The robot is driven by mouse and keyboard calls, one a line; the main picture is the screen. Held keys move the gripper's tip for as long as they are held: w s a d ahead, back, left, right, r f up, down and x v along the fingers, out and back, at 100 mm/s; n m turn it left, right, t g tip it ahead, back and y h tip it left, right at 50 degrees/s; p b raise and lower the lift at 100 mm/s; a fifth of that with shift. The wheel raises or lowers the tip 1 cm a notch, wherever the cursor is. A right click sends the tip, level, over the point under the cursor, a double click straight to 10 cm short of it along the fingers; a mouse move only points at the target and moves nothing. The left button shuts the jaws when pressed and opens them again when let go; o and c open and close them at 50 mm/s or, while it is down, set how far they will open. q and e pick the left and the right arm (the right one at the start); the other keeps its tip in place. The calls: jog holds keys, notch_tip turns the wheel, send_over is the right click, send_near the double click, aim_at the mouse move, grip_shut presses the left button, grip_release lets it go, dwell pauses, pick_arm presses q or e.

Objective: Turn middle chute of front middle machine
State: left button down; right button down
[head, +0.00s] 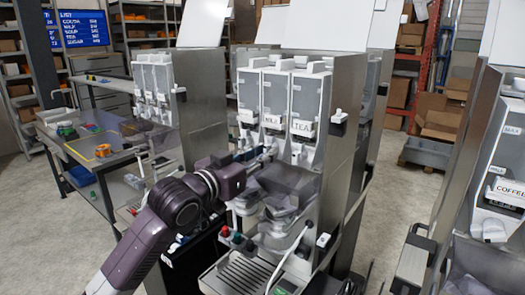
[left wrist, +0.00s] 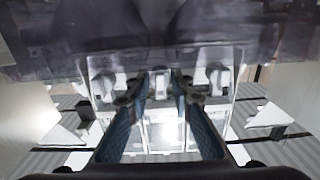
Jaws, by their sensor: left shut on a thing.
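The front middle machine (head: 340,165) is a grey metal dispenser with three tall pale canisters side by side. The middle canister (head: 273,98) has a label reading MILK, and the right one (head: 307,98) reads TEA. White chutes sit below the canisters; the right chute (head: 299,152) shows beside my gripper. My left gripper (head: 262,160) reaches in from the left at chute height. In the left wrist view its two fingers (left wrist: 160,98) close in on the small pale middle chute (left wrist: 161,80). The fingers hide most of that chute in the head view. My right gripper is not in view.
Below the chutes are clear, greyish mixing parts and a drip tray (head: 238,273). A machine labelled COFFEE (head: 505,190) stands close at right. Bare floor lies between the machines.

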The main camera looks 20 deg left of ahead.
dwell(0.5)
pick_arm(q)
jog(key=c, duration=2)
grip_release()
jog(key=shift+c, duration=0.2)
jog(key=v, duration=1.2)
